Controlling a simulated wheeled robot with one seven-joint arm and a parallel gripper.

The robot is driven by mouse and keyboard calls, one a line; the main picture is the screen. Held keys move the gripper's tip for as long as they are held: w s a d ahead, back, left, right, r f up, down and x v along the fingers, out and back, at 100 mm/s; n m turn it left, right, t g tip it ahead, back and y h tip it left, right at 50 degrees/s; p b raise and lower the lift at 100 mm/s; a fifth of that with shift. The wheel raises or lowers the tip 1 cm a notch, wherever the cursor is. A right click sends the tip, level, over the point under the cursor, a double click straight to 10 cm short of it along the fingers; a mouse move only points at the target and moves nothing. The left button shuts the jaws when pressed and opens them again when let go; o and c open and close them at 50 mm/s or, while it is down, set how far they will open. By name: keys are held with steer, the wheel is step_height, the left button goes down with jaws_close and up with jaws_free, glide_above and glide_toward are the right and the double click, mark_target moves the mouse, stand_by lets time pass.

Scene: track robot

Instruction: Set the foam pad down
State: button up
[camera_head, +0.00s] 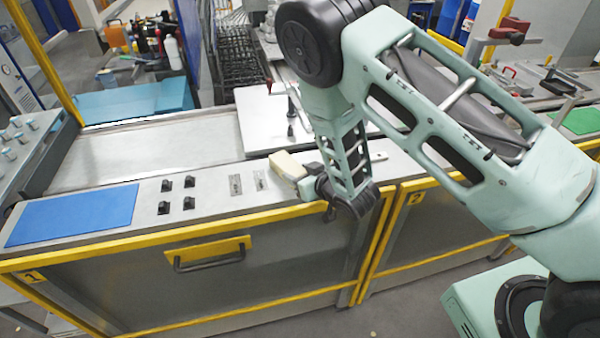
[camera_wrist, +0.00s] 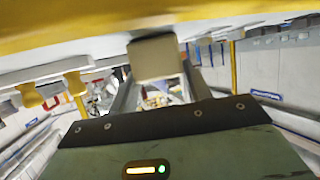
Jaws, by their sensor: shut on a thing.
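The foam pad (camera_head: 287,166) is a small cream block in the head view, at the end of my gripper over the grey counter ledge (camera_head: 222,200). My gripper (camera_head: 300,178) is shut on the pad and hangs near the front edge of the counter. The wrist view shows the pad's tan face (camera_wrist: 155,58) between the two fingers. I cannot tell whether the pad touches the counter. My wrist and forearm hide the counter just right of it.
A blue mat (camera_head: 75,216) lies on the ledge at left. Black switches (camera_head: 177,195) and small plates stand between it and my gripper. A raised metal plate (camera_head: 270,125) is behind. A green mat (camera_head: 582,120) lies far right. A yellow-edged drawer (camera_head: 208,250) is below.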

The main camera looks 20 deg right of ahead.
steer(key=o, duration=1)
steer(key=shift+f, duration=0.1)
steer(key=shift+c, duration=0.2)
steer(key=shift+s+d, duration=0.1)
steer(key=shift+s, duration=0.1)
steer(key=p+v, duration=0.2)
steer(key=v, duration=0.9)
steer(key=shift+s+r, duration=0.15)
steer(key=shift+r, duration=0.25)
